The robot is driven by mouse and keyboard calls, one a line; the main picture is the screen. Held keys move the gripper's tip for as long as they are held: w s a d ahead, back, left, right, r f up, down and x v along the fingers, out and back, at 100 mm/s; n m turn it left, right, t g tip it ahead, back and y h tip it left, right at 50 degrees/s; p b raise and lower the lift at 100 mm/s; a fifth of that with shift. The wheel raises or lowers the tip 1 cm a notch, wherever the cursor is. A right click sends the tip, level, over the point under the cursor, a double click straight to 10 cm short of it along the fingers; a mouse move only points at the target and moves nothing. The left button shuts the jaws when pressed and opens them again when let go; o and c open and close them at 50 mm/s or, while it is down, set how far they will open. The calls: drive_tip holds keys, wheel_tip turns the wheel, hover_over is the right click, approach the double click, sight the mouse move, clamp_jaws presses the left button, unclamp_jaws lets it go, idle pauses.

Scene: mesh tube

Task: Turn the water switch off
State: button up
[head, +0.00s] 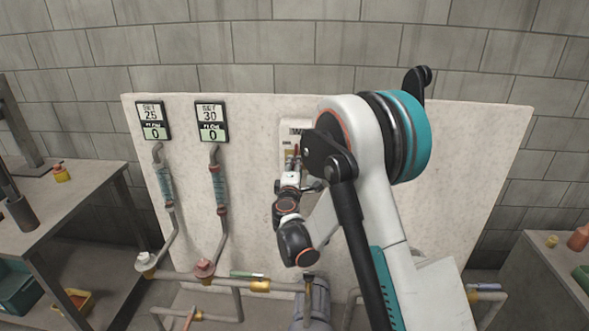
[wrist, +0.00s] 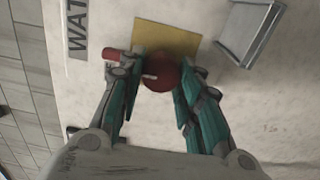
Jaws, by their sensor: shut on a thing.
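The water switch is a red round knob (wrist: 160,76) on a yellow plate (wrist: 165,38) in the wrist view, with a short red piece (wrist: 115,53) beside the left fingertip. A label reading "WAT" (wrist: 77,25) is on the panel to its left. My gripper (wrist: 154,82) has its teal fingers on both sides of the knob and is shut on it. In the head view my gripper (head: 298,172) is at the switch panel (head: 296,130), and my arm and gripper hide most of the switch there.
The pale wall board (head: 455,140) stands in front of a block wall. Pipes (head: 225,282) run low across the board. Workbenches stand left (head: 70,195) and right (head: 545,265). A grey box (wrist: 248,33) is right of the plate.

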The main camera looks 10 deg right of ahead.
drive_tip(key=o, duration=1)
drive_tip(key=shift+o, duration=0.2)
drive_tip(key=v, duration=1.2)
drive_tip(key=shift+r, duration=0.1)
